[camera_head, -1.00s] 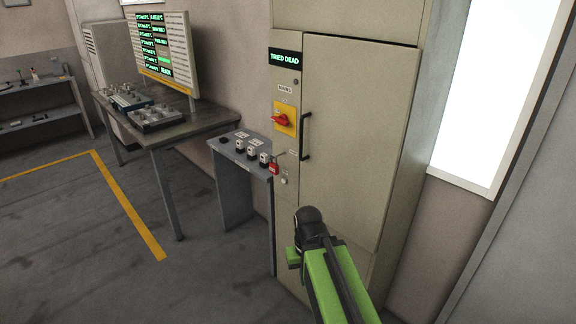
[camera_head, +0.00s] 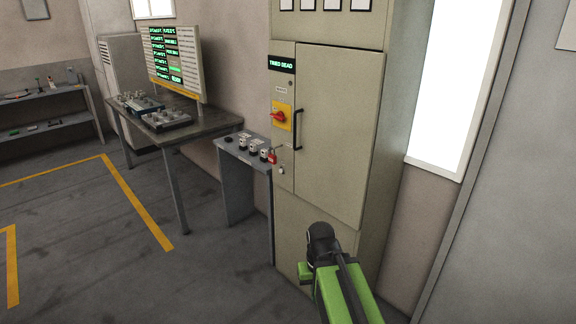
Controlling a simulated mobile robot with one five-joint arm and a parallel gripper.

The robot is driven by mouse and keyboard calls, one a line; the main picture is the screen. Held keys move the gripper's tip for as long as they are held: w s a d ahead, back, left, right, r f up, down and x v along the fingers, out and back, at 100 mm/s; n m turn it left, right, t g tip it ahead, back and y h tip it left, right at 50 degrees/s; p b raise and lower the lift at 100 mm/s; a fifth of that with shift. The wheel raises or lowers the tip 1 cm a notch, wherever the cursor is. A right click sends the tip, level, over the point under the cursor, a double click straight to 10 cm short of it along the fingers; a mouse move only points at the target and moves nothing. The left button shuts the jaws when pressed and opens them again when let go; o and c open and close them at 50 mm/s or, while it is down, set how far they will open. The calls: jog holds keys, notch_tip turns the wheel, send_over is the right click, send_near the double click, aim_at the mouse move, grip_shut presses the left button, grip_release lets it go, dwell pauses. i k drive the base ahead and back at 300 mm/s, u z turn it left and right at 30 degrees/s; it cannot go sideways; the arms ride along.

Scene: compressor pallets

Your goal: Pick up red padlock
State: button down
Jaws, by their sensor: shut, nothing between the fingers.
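A small red padlock (camera_head: 272,158) shows at the right end of a narrow grey side table (camera_head: 232,160), beside the left edge of a tall beige cabinet (camera_head: 335,140). I cannot tell whether it hangs or rests on the table. My green arm (camera_head: 342,292) reaches up from the bottom right and ends in a dark rounded joint, below and to the right of the padlock and well apart from it. No gripper fingers show.
The cabinet carries a red rotary switch on a yellow plate (camera_head: 281,116) and a black handle (camera_head: 298,129). Several small dark and white items stand left of the padlock. A workbench (camera_head: 185,132) with a display board (camera_head: 173,62) stands further left. Floor in front is clear.

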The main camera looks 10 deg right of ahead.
aim_at(272, 157)
jog(key=u, duration=0.35)
jog(key=i, duration=0.75)
jog(key=u, duration=3.4)
jog(key=k, duration=1.55)
jog(key=z, duration=1)
